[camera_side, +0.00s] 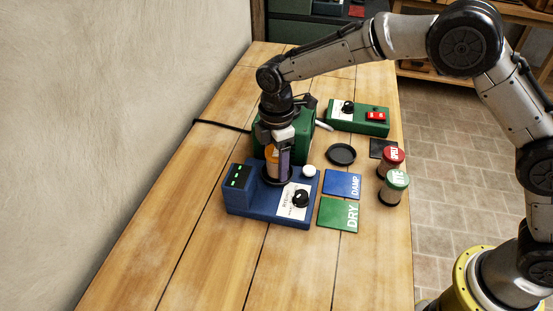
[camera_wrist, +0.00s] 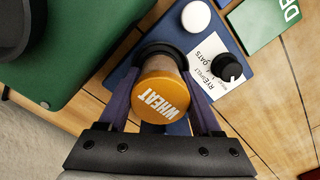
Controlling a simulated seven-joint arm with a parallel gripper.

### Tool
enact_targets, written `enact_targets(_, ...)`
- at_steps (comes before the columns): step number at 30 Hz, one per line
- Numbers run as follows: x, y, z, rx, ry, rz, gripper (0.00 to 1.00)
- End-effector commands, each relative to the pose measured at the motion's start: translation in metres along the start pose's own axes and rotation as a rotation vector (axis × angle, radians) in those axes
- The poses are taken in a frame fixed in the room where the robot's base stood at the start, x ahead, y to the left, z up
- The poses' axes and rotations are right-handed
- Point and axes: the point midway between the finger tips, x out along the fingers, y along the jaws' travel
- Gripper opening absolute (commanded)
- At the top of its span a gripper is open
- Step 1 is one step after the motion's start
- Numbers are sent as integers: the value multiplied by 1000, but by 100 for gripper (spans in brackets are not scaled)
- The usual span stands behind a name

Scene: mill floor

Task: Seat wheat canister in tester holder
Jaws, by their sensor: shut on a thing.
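The wheat canister (camera_wrist: 163,92) has an orange lid reading WHEAT, and it also shows in the side view (camera_side: 271,156). My gripper (camera_side: 279,164) points down and is shut on the canister, with one finger on each side of it in the wrist view (camera_wrist: 160,82). The blue tester (camera_side: 265,212) has a lit green display, a white button, a black knob and a label. The canister stands about upright over the tester's dark round holder (camera_wrist: 158,48). Its lower end is at the holder, mostly hidden by my fingers and the lid; I cannot tell how deep it sits.
A green machine (camera_side: 272,132) stands close behind my gripper. A green switch box (camera_side: 357,118), a black dish (camera_side: 341,154), blue DAMP (camera_side: 342,185) and green DRY (camera_side: 338,214) cards, and red-topped (camera_side: 391,160) and green-topped (camera_side: 394,187) canisters lie right. The front bench is clear.

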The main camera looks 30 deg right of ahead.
Motion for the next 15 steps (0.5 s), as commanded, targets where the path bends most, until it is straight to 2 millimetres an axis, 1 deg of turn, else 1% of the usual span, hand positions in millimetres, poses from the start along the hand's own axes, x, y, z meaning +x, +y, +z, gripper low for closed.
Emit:
enact_targets(3, 2, 0, 0, 0, 0, 0, 0)
enact_targets(4, 2, 0, 0, 0, 0, 1, 71)
enact_targets(5, 2, 0, 0, 0, 0, 1, 76)
enact_targets(6, 2, 0, 0, 0, 0, 1, 78)
enact_targets(15, 1, 0, 0, 0, 0, -1, 78)
